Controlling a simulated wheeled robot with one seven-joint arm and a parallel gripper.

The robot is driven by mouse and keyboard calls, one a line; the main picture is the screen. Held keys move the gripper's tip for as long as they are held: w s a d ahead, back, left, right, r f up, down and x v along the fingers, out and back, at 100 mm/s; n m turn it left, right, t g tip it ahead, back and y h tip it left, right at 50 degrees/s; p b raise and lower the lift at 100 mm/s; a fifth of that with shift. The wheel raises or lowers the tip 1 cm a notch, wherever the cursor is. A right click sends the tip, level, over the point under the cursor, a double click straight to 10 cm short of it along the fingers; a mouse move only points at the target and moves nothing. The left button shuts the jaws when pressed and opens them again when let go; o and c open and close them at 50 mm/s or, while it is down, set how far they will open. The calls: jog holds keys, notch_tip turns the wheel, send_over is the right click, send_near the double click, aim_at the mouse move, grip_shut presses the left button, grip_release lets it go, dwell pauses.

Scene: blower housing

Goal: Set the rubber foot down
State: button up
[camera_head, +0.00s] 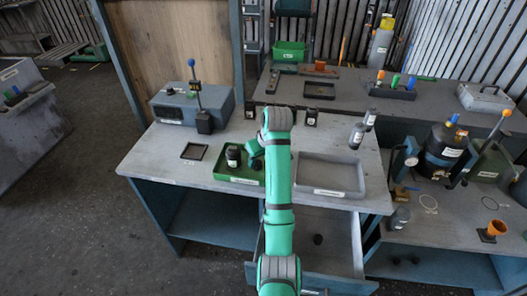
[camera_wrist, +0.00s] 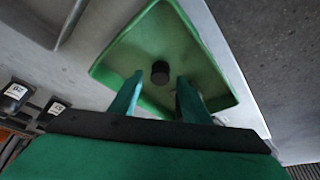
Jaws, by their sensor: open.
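The rubber foot (camera_wrist: 160,72) is a small black cylinder on the floor of the green tray (camera_wrist: 110,68) in the wrist view. My gripper (camera_wrist: 159,80) is open above the tray. Its two green fingertips stand on either side of the foot in the picture, with a visible gap to each. In the head view, my gripper (camera_head: 254,152) is over the right part of the green tray (camera_head: 222,177). A small dark piece, probably the foot (camera_head: 257,165), shows just under it, partly hidden by my arm.
A grey tray (camera_head: 335,191) lies to the right, and a small black tray (camera_head: 194,151) to the left. Below, an open drawer (camera_head: 335,258) holds a small dark piece. A grey box with a blue-knobbed lever (camera_head: 180,108) stands behind.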

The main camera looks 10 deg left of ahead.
jog(key=v, duration=0.3)
jog(key=shift+r, duration=0.15)
jog(key=v, duration=0.7)
jog(key=shift+a, duration=0.1)
dwell(0.4)
